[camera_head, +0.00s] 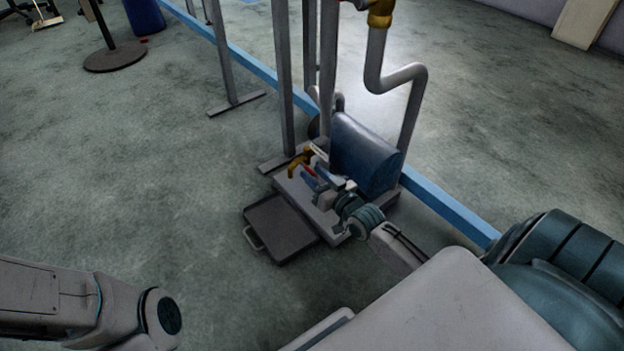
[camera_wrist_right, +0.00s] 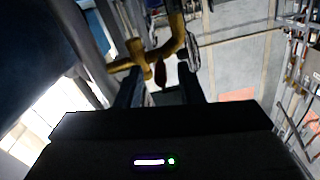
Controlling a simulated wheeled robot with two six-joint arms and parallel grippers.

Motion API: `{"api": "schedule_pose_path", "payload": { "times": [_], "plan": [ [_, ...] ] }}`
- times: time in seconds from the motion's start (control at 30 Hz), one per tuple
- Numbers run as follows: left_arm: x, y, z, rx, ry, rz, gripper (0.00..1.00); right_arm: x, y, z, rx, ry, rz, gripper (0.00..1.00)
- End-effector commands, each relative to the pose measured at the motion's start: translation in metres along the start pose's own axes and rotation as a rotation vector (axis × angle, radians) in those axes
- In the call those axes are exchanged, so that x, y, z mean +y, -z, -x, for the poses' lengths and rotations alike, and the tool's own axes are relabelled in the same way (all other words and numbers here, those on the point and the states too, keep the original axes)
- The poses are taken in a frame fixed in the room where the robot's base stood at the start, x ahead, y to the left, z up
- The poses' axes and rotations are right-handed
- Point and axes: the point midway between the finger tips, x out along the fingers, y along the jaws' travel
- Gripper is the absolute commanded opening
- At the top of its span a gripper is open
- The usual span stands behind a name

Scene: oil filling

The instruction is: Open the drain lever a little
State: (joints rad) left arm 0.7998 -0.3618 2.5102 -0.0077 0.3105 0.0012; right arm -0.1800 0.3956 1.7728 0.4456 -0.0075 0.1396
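A brass drain tap (camera_head: 297,164) sticks out at the left end of the blue tank (camera_head: 362,155), low above the platform. Its small red drain lever (camera_head: 309,170) shows beside my right gripper (camera_head: 314,180). In the right wrist view the brass tap (camera_wrist_right: 140,60) lies just ahead of the fingers, and the dark reddish lever (camera_wrist_right: 160,74) appears between the two fingertips (camera_wrist_right: 160,82). My right gripper is open; whether a finger touches the lever cannot be told. My left arm shows at the lower left, but its gripper is out of view.
A dark drip tray (camera_head: 280,226) with a handle lies on the floor in front of the grey platform (camera_head: 318,212). Upright grey posts (camera_head: 284,80) and a bent pipe (camera_head: 374,65) stand close around the tank.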

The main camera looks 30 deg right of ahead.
Motion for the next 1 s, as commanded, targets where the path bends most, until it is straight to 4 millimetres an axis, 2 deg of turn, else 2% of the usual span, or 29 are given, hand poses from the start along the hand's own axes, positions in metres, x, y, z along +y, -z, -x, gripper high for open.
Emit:
{"api": "schedule_pose_path", "payload": {
  "times": [0.13,0.47,0.63,0.67,0.87,1.0],
  "plan": [
    [-0.002,0.003,0.008,-0.006,0.0,0.0,0.0,0.0,-0.001,-0.011,0.001,0.0,-0.002,0.34],
    [-0.002,0.003,0.008,-0.007,0.0,-0.001,0.0,0.0,0.001,-0.014,0.0,0.0,0.0,0.34],
    [-0.002,0.003,0.008,-0.007,0.0,-0.001,0.0,0.0,0.001,-0.014,0.0,0.001,0.0,0.03],
    [-0.002,0.003,0.008,-0.007,0.0,-0.001,0.0,0.0,0.001,-0.014,0.0,0.001,0.0,0.0],
    [-0.002,0.003,0.008,-0.007,0.0,0.0,0.0,0.0,0.0,-0.013,0.002,0.001,0.0,0.0],
    [-0.002,0.004,0.008,-0.005,0.0,-0.001,0.0,-0.001,-0.004,0.001,0.03,0.005,0.0,0.0]
  ]
}}
